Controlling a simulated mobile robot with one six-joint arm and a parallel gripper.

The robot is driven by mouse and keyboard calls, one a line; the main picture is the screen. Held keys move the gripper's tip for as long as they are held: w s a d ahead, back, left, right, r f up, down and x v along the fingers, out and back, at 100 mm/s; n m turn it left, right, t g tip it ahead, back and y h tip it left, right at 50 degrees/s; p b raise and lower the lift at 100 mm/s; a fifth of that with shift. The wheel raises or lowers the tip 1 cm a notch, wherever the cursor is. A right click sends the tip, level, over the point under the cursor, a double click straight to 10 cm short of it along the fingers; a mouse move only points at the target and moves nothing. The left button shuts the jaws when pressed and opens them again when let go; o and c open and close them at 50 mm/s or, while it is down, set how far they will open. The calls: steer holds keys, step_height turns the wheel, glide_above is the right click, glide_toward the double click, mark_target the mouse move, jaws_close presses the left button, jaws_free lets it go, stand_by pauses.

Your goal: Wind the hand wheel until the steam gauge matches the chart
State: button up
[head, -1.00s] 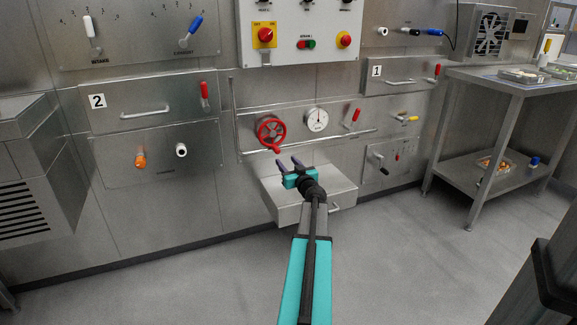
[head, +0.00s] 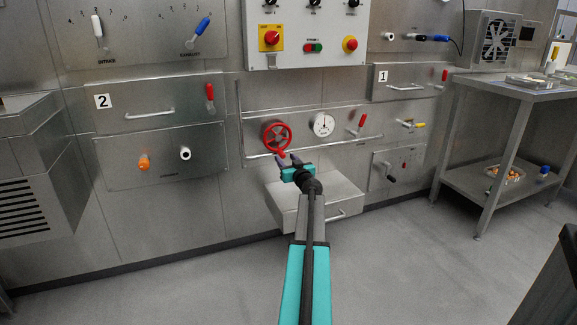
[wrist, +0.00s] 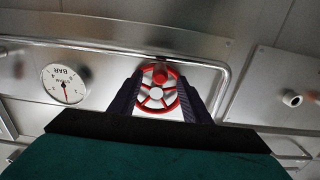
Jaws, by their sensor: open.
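The red hand wheel (head: 277,136) is mounted on the steel panel, with its red crank knob at its lower edge in the head view. The steam gauge (head: 322,124), a round white dial marked BAR, is just right of the wheel. In the wrist view the gauge (wrist: 64,84) appears upside down at left; its needle shows, but its exact reading is too small to tell. My gripper (head: 290,161) is open just below and in front of the wheel. In the wrist view the wheel (wrist: 157,97) shows between the two dark fingers. No chart can be made out.
A rail frames the wheel and gauge, with a red lever (head: 362,120) to their right. A steel box (head: 338,193) juts out below the wheel. A steel table (head: 516,94) stands at right. The floor in front is clear.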

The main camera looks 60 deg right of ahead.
mark_target(284, 156)
steer(key=shift+w+d+r+p, duration=0.15)
steer(key=shift+w+d+p, duration=0.1)
steer(key=shift+w+p, duration=0.15)
steer(key=shift+p+x, duration=1.35)
steer(key=shift+x, duration=0.55)
steer(key=shift+w+d, duration=0.1)
steer(key=shift+d, duration=0.05)
steer(key=shift+c, duration=0.5)
